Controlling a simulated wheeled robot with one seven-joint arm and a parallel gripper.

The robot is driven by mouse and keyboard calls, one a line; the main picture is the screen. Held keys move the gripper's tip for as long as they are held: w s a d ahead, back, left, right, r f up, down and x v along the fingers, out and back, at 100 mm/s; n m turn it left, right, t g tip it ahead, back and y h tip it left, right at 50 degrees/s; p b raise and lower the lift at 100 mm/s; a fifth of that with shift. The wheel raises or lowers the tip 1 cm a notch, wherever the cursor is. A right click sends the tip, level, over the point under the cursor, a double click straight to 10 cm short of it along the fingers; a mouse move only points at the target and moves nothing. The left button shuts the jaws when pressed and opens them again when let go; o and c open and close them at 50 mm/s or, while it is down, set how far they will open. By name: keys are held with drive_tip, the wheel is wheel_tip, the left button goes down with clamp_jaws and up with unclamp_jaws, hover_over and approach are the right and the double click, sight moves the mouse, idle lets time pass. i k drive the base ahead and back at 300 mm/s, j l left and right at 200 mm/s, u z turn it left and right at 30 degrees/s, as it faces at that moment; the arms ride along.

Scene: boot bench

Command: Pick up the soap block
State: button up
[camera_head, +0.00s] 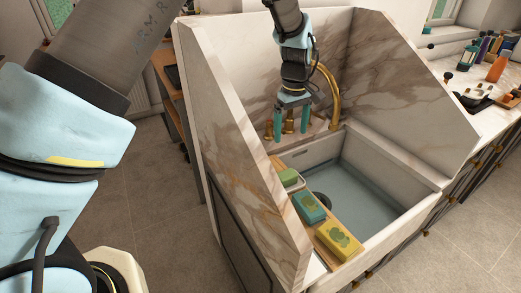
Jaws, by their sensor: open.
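A small green block (288,175), which looks like the soap block, rests in a white dish (298,184) at the left side of the sink. My gripper (291,132) points down above and behind it, near the back wall of the sink. Its two teal fingers are apart, with brass tap parts visible behind and between them. It is clear of the green block and holds nothing.
A tall brass faucet (331,90) rises right of my gripper. High marble panels (235,145) enclose the sink; its basin (370,190) is empty.

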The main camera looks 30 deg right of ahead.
sight(289, 177)
drive_tip(key=k, duration=1.5)
